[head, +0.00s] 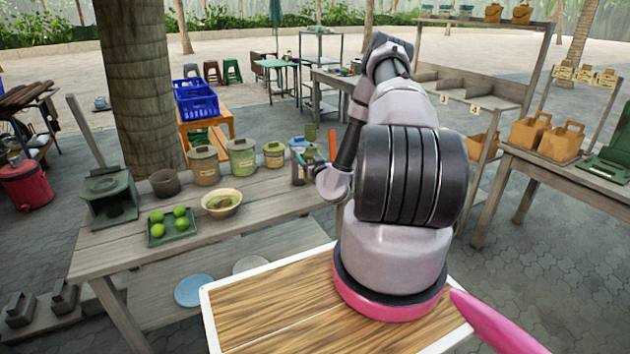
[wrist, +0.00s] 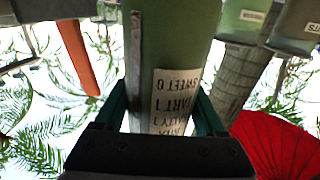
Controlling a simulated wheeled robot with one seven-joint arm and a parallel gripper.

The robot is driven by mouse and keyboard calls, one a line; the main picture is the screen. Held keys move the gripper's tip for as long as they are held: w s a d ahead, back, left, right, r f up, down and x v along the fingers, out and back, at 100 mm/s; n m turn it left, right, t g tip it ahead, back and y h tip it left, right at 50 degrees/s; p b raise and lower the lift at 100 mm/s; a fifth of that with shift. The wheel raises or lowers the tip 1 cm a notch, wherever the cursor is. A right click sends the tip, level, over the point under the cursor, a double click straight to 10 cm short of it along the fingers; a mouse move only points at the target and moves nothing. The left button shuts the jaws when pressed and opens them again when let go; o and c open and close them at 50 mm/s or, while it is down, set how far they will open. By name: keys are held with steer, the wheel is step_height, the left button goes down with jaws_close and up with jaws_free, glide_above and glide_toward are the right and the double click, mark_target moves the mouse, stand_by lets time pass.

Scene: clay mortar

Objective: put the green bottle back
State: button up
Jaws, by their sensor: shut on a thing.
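The green bottle (wrist: 178,38) fills the middle of the wrist view, which looks upside down. It has a pale label with dark lettering. My gripper (wrist: 163,115) is shut on it, with one dark green finger on each side. In the head view my gripper (head: 302,168) is at the right end of the wooden counter, beside the row of canisters. It is small and partly hidden by my arm there, and I cannot tell whether the bottle touches the counter.
Canisters (head: 242,158) and a dark pot (head: 165,183) stand along the counter (head: 130,245). A bowl (head: 222,203) and a green tray (head: 166,236) with limes are nearer. An orange-red upright piece (head: 332,146) is close to my gripper; it also shows in the wrist view (wrist: 78,58).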

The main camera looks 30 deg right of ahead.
steer(key=shift+f, duration=3.15)
steer(key=shift+f, duration=0.1)
steer(key=o, duration=1.4)
steer(key=shift+a, duration=0.1)
steer(key=shift+o, duration=0.2)
